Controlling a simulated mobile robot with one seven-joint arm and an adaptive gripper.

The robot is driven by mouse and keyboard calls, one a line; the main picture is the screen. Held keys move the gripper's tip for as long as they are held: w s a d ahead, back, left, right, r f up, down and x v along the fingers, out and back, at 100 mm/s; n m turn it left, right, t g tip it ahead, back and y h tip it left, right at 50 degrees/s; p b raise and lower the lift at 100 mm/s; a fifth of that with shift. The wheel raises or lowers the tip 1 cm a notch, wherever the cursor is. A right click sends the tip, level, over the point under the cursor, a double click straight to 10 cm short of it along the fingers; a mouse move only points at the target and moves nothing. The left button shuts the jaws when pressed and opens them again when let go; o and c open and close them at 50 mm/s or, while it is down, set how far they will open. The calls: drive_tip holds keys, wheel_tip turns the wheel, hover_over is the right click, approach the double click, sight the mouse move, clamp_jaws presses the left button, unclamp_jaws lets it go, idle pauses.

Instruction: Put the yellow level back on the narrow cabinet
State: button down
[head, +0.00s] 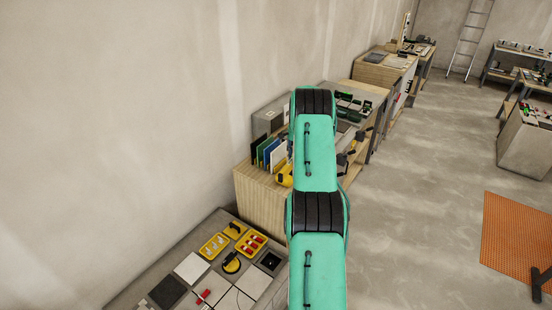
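My green arm with black joint bands reaches away from me up the middle of the head view, and it hides what lies straight behind it. I cannot make out my gripper; the arm seems to cover it. A wooden cabinet (262,205) stands behind the arm, against the wall; I cannot tell whether it is the narrow one. A yellow object (284,177) shows on its top at the arm's left edge, partly covered. I cannot tell whether it is the level. A small dark and yellow shape (345,158) shows just right of the arm, too small to name.
Upright coloured boards (268,153) stand on the cabinet. A low bench (214,281) at the front holds tiles and yellow trays (251,242). More cabinets (384,72) line the wall. An orange mat (515,235) lies at right. The floor between is clear.

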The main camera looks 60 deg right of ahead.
drive_tip(key=s+d+f+m, duration=0.1)
drive_tip(key=s+d+f, duration=0.2)
drive_tip(key=s+d, duration=0.3)
drive_tip(key=shift+s, duration=0.35)
drive_tip(key=shift+f, duration=0.35)
drive_tip(key=shift+f+b, duration=0.55)
drive_tip(key=shift+f, duration=2.25)
drive_tip(key=shift+f+b, duration=0.6)
drive_tip(key=shift+f, duration=0.6)
drive_tip(key=shift+f, duration=0.25)
drive_tip(key=c, duration=1.4)
unclamp_jaws()
drive_tip(key=shift+o, duration=0.2)
